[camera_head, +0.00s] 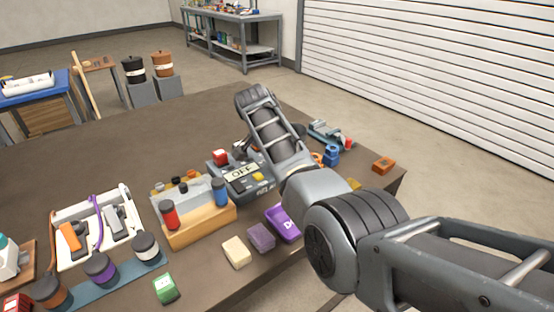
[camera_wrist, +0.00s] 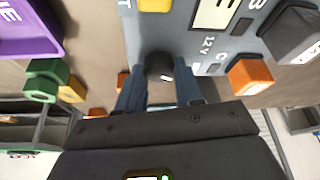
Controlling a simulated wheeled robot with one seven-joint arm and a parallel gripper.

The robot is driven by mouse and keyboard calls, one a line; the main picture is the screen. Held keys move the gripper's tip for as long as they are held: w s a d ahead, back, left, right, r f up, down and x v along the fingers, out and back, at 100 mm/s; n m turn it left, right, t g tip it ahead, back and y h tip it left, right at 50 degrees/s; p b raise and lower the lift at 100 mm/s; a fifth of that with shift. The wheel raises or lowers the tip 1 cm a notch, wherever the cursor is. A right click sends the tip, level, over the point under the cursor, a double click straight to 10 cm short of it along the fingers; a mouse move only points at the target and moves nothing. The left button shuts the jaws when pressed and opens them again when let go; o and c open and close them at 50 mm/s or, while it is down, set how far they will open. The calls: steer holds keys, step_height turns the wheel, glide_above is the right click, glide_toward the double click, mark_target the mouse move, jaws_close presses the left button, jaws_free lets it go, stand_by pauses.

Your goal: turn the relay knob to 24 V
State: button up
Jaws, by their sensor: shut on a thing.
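No 24 V label is readable. In the head view my arm hides the knob and the fingertips.
A yellow button (camera_wrist: 155,5), an orange terminal (camera_wrist: 250,76) and a black block (camera_wrist: 292,35) are close to the knob. A purple meter (camera_head: 283,222) lies in front of the box. A wooden holder (camera_head: 205,228) with red and blue cylinders stands to its left.

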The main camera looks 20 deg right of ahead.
steer(key=o, duration=1)
steer(key=shift+v, duration=3.9)
